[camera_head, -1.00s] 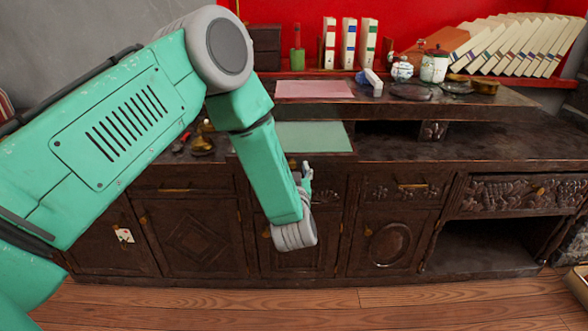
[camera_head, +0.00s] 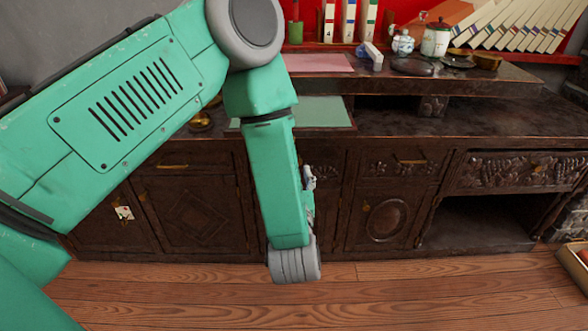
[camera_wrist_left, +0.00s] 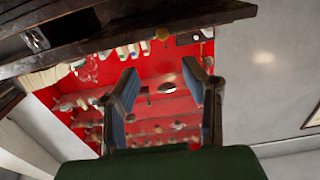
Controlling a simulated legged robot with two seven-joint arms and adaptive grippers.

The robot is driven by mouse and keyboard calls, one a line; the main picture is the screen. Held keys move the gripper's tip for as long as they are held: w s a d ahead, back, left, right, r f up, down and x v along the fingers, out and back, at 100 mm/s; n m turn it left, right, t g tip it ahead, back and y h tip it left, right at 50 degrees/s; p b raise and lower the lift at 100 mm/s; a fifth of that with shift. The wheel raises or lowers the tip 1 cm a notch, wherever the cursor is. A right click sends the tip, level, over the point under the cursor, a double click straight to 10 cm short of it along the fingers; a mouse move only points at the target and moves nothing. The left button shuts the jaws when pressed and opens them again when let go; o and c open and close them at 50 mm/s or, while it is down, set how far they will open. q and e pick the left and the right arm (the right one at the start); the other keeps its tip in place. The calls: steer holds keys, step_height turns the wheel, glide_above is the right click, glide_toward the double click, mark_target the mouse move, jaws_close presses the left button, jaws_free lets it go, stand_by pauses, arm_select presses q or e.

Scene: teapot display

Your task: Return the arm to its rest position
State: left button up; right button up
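My green left arm fills the left of the head view, with its forearm (camera_head: 275,180) hanging nearly straight down in front of the dark cabinet. My left gripper shows in the wrist view (camera_wrist_left: 163,75), with its two fingers apart and nothing between them. In the head view the gripper's fingers are hidden behind the forearm; only a small grey metal part shows beside it. My right gripper is in neither view.
The dark wooden cabinet (camera_head: 385,222) stands close behind the arm. On it are a green mat (camera_head: 322,112), a pink mat (camera_head: 318,62), a white lidded pot (camera_head: 436,40) and leaning books (camera_head: 515,30). Wooden floor (camera_head: 440,290) is clear in front.

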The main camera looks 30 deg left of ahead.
arm_select(q)
steer(key=shift+a, duration=0.1)
steer(key=shift+f, duration=0.1)
steer(key=s+d+f+m+g+h+p, duration=0.25)
steer(key=s+f+m+g+h, duration=0.2)
steer(key=s+f+h, duration=0.55)
steer(key=s+a+f+m+g+p, duration=0.1)
steer(key=s+f+g, duration=0.3)
steer(key=s, duration=0.6)
steer(key=s+a+f+m+g+p, duration=0.1)
steer(key=s+f+g, duration=0.3)
steer(key=s, duration=0.6)
steer(key=shift+a+g+y, duration=0.3)
steer(key=shift+g+y, duration=0.1)
steer(key=shift+g, duration=0.75)
steer(key=shift+w, duration=0.15)
